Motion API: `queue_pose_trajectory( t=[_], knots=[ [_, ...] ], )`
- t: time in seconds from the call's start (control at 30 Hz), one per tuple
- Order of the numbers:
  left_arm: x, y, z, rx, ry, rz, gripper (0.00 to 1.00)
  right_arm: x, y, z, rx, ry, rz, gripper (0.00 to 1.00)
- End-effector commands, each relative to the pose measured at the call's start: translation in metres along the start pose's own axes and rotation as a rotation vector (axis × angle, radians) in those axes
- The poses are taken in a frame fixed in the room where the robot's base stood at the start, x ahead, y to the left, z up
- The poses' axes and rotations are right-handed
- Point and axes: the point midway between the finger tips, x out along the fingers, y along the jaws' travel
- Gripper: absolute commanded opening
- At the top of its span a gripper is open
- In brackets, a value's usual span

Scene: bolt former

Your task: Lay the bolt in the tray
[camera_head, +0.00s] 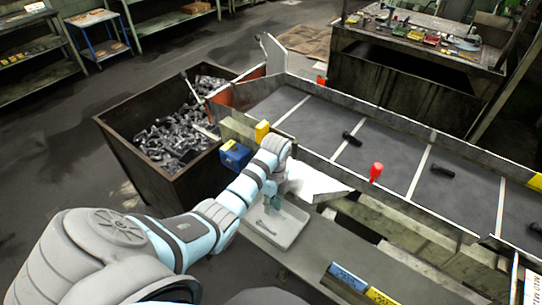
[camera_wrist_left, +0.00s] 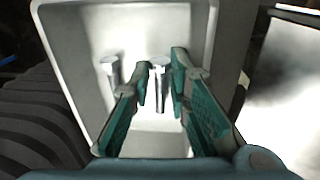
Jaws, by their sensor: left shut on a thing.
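The light grey tray (camera_head: 292,232) stands on the bench ledge below my left arm, and its inside fills much of the left wrist view (camera_wrist_left: 75,35). My left gripper (camera_head: 270,203) points down over the tray and is shut on a silver bolt (camera_wrist_left: 159,88), which sits between its green fingers with the head toward the far side. A second silver bolt (camera_wrist_left: 111,72) is in the tray to the left of the fingers. Whether the held bolt touches the tray floor is hard to tell. My right gripper is not in view.
A conveyor (camera_head: 315,125) with dark bolts (camera_head: 351,138) on it runs behind the tray. A red button (camera_head: 376,171) stands at its near edge. A rusty bin (camera_head: 125,150) full of bolts is at the left.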

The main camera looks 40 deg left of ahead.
Motion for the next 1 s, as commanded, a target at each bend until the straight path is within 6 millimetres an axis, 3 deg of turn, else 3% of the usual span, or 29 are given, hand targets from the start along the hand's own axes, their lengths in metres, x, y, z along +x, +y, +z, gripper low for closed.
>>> queue_pose_trajectory(
  t=[0.27,0.3,0.37,0.73,1.0],
  knots=[
    [0.007,-0.001,0.0,0.0,0.0,0.001,0.0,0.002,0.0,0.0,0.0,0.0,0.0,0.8],
    [0.007,-0.001,0.0,0.0,0.0,0.001,0.18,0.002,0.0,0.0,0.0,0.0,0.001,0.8],
    [0.007,-0.001,0.0,0.0,0.0,0.001,0.25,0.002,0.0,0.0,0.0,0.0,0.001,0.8],
    [0.004,-0.001,0.0,0.0,0.0,-0.001,0.25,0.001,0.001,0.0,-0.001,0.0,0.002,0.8],
    [-0.022,-0.001,-0.003,0.006,0.0,-0.002,0.25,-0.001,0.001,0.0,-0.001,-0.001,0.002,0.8]
  ],
)
